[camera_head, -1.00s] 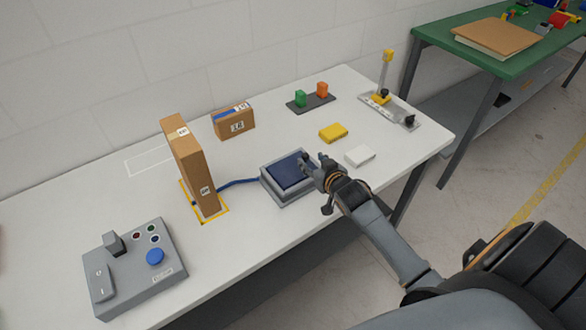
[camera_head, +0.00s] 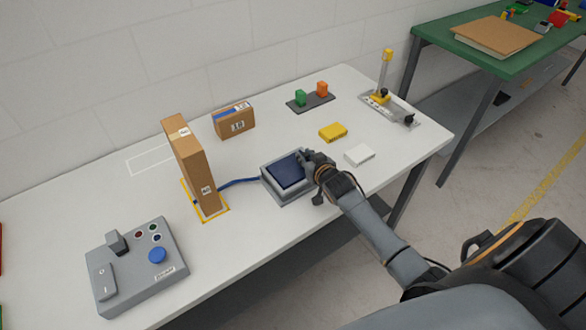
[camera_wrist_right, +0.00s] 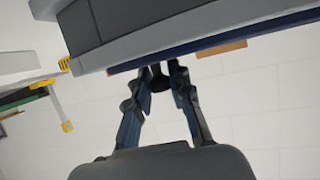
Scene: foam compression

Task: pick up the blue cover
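The blue cover (camera_head: 288,171) is a dark blue flat panel lying on top of a grey box (camera_head: 291,200) on the white table, in the middle of the head view. My right gripper (camera_head: 308,164) is at the cover's right edge, and its fingers hide part of that edge. In the right wrist view, the blue edge of the cover (camera_wrist_right: 222,42) runs along the grey box just above the fingertips. The right fingers (camera_wrist_right: 163,78) stand apart, with a small dark piece between their tips; contact with the cover is not clear. My left gripper is not visible.
A cardboard box (camera_head: 192,165) stands left of the grey box, a blue cable (camera_head: 238,182) between them. A control panel (camera_head: 138,265) is front left. A yellow block (camera_head: 333,132) and a white block (camera_head: 360,154) lie near the right arm. The back-left table is clear.

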